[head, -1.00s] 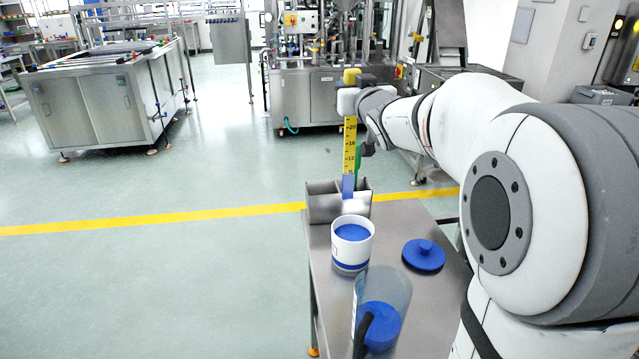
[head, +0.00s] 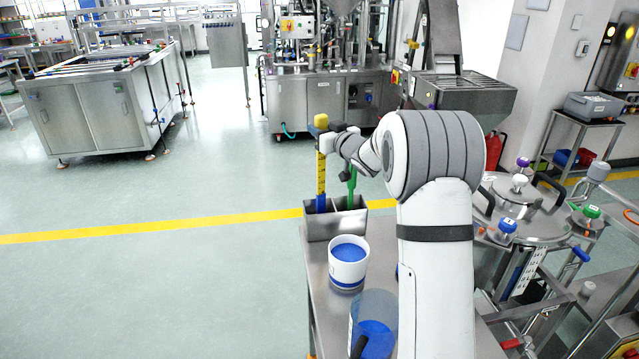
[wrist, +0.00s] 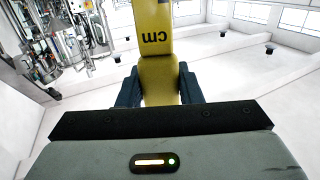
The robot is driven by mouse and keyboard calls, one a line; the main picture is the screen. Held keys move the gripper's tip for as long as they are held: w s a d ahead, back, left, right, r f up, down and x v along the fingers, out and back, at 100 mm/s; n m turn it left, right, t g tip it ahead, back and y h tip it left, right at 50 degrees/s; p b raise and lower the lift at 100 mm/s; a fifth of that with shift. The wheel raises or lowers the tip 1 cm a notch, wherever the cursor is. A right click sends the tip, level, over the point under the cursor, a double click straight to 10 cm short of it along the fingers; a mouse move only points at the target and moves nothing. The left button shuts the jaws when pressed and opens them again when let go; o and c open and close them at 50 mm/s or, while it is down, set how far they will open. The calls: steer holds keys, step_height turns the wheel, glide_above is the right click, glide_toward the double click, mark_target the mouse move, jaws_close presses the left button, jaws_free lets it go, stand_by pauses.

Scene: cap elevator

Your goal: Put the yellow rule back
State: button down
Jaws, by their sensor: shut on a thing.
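The yellow rule (head: 321,172) stands upright with dark scale marks, a yellow knob at its top and a blue lower part. My gripper (head: 330,130) is shut on its upper part. In the wrist view the rule (wrist: 157,45), marked "cm", runs between my two dark fingers (wrist: 158,88). The grey metal holder (head: 338,227) stands at the table's far end. The rule's blue part appears to go into the holder's left compartment; its bottom end is hidden behind the front wall. A green tool (head: 351,188) stands in the right compartment.
A white cup with blue contents (head: 348,262) stands in front of the holder on the steel table (head: 318,278). A clear container with a blue content (head: 374,325) stands nearer. My arm covers the table's right side. Floor left of the table is clear.

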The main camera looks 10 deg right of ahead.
glide_above(321, 169)
step_height(321, 169, down, 7)
steer(key=shift+w+p, duration=0.25)
steer(key=shift+p, duration=0.1)
steer(key=shift+d+f, duration=0.1)
steer(key=shift+f, duration=0.05)
steer(key=c, duration=1)
jaws_free()
